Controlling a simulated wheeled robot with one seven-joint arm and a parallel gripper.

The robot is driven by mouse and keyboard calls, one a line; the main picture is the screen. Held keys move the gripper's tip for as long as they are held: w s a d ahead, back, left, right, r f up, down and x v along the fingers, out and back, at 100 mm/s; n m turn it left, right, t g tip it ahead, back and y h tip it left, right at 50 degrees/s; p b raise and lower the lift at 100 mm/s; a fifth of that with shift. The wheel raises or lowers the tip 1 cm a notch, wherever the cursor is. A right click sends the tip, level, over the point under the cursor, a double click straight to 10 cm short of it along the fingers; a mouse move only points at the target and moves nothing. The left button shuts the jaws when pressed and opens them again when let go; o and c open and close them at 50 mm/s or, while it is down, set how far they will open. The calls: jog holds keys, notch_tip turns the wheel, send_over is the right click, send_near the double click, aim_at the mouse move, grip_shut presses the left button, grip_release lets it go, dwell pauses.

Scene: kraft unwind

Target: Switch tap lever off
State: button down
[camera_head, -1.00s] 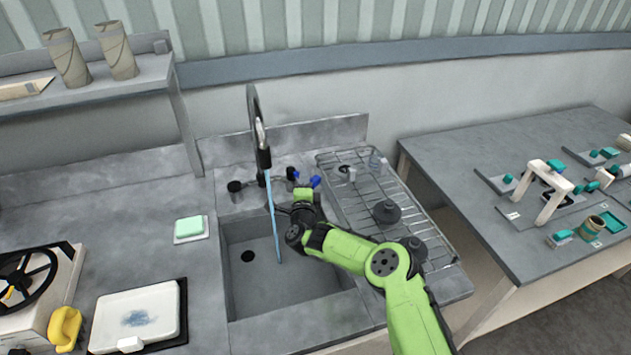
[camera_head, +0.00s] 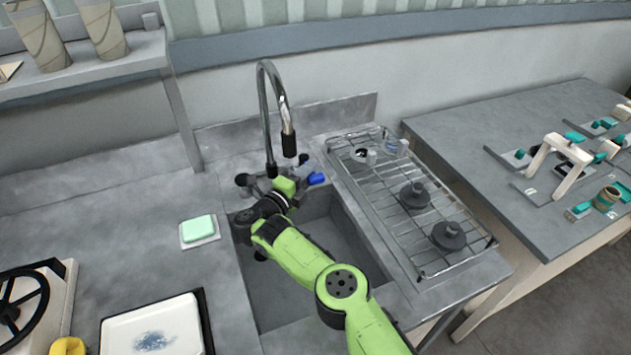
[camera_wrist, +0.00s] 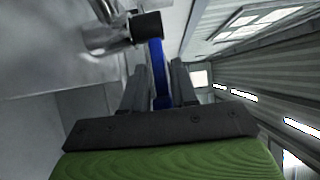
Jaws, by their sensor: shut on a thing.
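The tap is a tall curved metal spout (camera_head: 263,105) with a black tip, standing behind the sink basin (camera_head: 345,250). No water stream shows below the tip. The blue tap lever (camera_wrist: 158,75) is in the wrist view, joined to a black and chrome tap body (camera_wrist: 125,35). My gripper (camera_wrist: 159,66) has its two grey fingers on either side of the lever and is shut on it. In the head view my gripper (camera_head: 297,183) is at the tap base, with a blue part (camera_head: 316,179) showing just right of it. My wrist hides much of the tap base.
A wire rack (camera_head: 400,200) with dark round weights stands right of the sink. A green soap bar (camera_head: 198,229) on a dish and a white tray (camera_head: 155,328) are on the left counter. A grey table (camera_head: 500,130) with small fixtures is at the right.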

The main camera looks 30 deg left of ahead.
jog(key=shift+s+a+m+h+b, duration=0.15)
jog(key=shift+m+h+b, duration=0.15)
jog(key=shift+h+b, duration=0.3)
jog(key=c, duration=1.1)
grip_release()
jog(key=p+v, duration=0.4)
jog(key=v, duration=1.1)
jog(key=shift+s+r, duration=0.1)
jog(key=shift+s, duration=0.25)
